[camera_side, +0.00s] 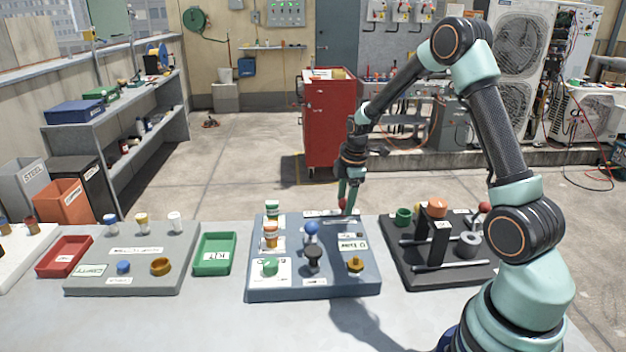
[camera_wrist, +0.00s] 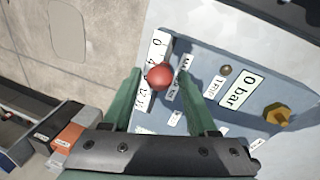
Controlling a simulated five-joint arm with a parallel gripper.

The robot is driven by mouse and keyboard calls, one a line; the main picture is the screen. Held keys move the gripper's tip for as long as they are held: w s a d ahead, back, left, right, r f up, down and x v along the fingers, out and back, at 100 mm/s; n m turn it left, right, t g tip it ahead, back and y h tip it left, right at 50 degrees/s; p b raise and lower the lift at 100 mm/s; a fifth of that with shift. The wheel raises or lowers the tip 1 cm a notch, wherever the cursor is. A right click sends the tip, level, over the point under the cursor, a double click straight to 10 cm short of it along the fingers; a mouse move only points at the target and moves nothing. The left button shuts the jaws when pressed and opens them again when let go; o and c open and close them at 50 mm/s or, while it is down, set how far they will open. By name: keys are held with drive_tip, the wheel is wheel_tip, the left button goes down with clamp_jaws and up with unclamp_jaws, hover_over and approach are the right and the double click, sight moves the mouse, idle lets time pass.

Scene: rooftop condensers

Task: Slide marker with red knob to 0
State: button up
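The red knob (camera_wrist: 159,76) of the marker sits over a white scale strip (camera_wrist: 158,44) along the edge of the blue-grey panel (camera_wrist: 205,52). A 0 is readable towards the strip's upper end in the wrist view. The knob is below that 0, and other digits are lower down. My gripper (camera_wrist: 160,73) is open, with one green finger on each side of the knob and small gaps seen between. In the side view my gripper (camera_side: 347,204) points down at the back right of the panel (camera_side: 262,294); its fingers partly hide the knob there.
The panel also carries a yellow knob (camera_wrist: 277,114), a "0 bar" label (camera_wrist: 235,90), a blue-topped lever (camera_side: 311,229) and a green knob (camera_side: 270,266). A black fixture (camera_side: 437,282) stands to the right. A green tray (camera_side: 214,254) lies to the left.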

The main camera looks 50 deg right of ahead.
clamp_jaws()
idle(1.2)
